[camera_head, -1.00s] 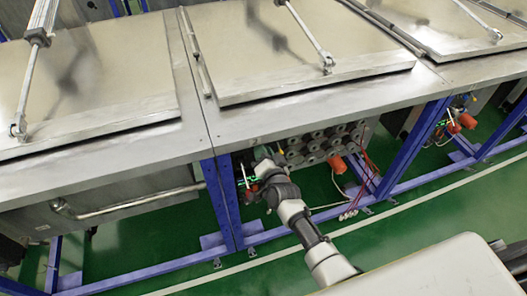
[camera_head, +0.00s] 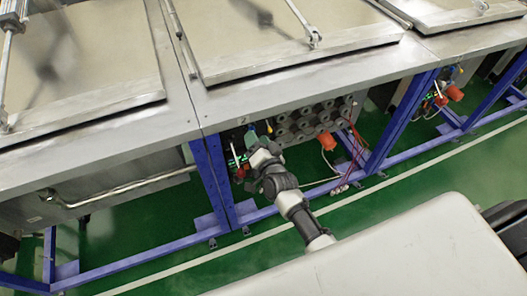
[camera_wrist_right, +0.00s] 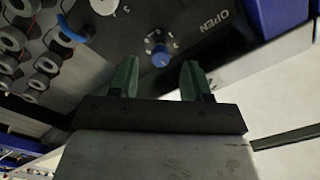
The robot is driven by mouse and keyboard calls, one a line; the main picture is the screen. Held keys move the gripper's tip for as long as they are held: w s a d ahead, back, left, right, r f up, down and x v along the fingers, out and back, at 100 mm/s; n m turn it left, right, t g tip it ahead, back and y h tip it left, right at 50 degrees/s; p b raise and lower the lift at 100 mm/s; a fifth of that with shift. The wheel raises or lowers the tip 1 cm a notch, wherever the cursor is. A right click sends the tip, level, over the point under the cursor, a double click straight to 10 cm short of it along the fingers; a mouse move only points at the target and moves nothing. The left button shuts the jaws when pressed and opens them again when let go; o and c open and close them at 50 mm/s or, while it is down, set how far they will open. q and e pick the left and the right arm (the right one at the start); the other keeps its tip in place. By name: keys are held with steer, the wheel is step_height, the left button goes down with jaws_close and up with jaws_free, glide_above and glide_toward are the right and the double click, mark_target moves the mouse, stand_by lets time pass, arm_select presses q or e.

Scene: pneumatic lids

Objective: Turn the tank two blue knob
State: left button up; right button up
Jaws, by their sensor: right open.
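The blue knob (camera_wrist_right: 161,56) sits on a dark panel (camera_wrist_right: 110,45) in the right wrist view, with white marks around it. My right gripper (camera_wrist_right: 160,66) is open, with one green finger to each side of the knob in the picture. Whether the fingers reach around the knob in depth, I cannot tell. In the head view my right gripper (camera_head: 251,138) is under the front edge of the tank numbered 2, at the panel beside a blue post. The knob cannot be made out there. My left gripper is not in view.
"OPEN" is printed right of the knob, near a dark slot. Several round grey fittings (camera_wrist_right: 42,64) and a blue hose (camera_wrist_right: 72,28) are to the left. In the head view, blue frame posts (camera_head: 212,180), red hoses (camera_head: 352,148) and the steel tank edge (camera_head: 290,95) surround the arm.

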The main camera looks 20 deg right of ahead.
steer(key=s, duration=0.6)
steer(key=shift+s+d, duration=0.15)
steer(key=shift+s, duration=0.25)
steer(key=s+f+n+g, duration=0.25)
steer(key=s+f, duration=0.25)
steer(key=f, duration=0.3)
steer(key=s+f+n+g+y, duration=0.1)
steer(key=s+f+g, duration=0.25)
steer(key=f, duration=0.55)
steer(key=s+f+n+g, duration=0.2)
steer(key=s+f, duration=0.3)
steer(key=f, duration=0.3)
steer(key=s+d+f+n+g, duration=0.1)
steer(key=s+d+f+g, duration=0.1)
steer(key=s, duration=0.7)
steer(key=s+d+f+n+g+h, duration=0.1)
steer(key=s+d+f+n+g, duration=0.1)
steer(key=s+f+g, duration=0.2)
steer(key=s+d+f+n+g, duration=0.2)
steer(key=s+f, duration=0.6)
steer(key=s, duration=0.7)
steer(key=shift+f+g+h, duration=0.2)
steer(key=shift+g+h, duration=0.1)
steer(key=shift+g, duration=0.2)
